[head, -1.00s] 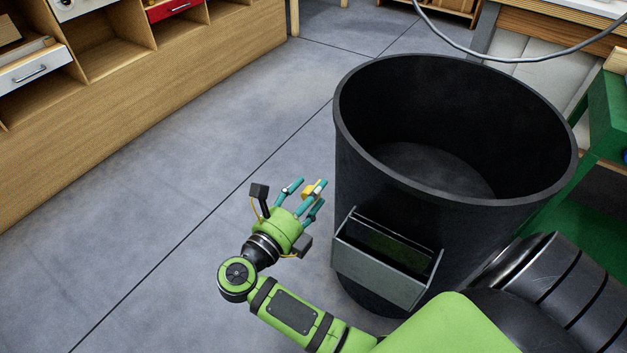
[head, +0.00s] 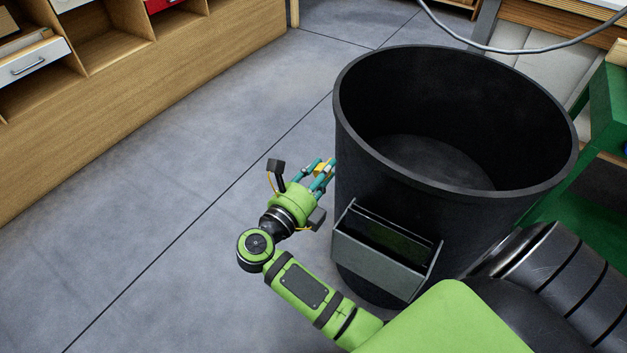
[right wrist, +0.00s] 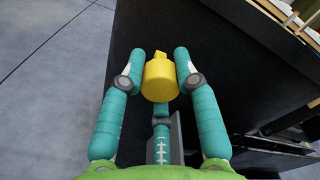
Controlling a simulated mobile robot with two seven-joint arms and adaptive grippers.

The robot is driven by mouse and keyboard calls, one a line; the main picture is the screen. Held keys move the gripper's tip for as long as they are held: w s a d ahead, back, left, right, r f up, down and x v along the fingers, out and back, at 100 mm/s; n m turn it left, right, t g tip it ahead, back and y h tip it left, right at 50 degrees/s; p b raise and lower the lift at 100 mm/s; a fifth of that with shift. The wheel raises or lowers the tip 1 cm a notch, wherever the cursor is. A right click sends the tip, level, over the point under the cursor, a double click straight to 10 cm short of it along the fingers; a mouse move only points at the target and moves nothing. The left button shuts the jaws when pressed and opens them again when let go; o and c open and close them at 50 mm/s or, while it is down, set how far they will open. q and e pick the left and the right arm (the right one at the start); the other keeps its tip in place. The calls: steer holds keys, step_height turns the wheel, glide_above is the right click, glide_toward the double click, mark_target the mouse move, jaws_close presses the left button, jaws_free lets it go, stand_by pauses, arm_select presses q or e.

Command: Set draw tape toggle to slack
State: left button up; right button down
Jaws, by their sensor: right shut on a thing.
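My right gripper (head: 318,174) is shut on a small yellow piece (head: 322,167). In the right wrist view the yellow piece (right wrist: 160,78) is a rounded block with a small tab on top, between the teal fingers. The gripper is at the left side of a large black round bin (head: 365,163). A dark surface lies behind the fingers in the wrist view; I cannot tell whether they touch it. I cannot make out a draw tape toggle for sure. My left gripper is not in view.
A grey open box (head: 385,262) sticks out from the bin's front. A wooden shelf unit (head: 130,110) stands at the left. A green frame (head: 605,110) stands at the right, and a grey cable (head: 500,48) hangs above the bin. The floor (head: 170,220) left of my arm is clear.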

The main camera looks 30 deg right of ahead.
mark_target(322, 166)
steer(key=shift+w+r, duration=0.1)
steer(key=shift+w, duration=0.05)
steer(key=c, duration=0.9)
jaws_free()
step_height(322, 166, up, 9)
steer(key=shift+a+r, duration=0.1)
steer(key=shift+r, duration=0.45)
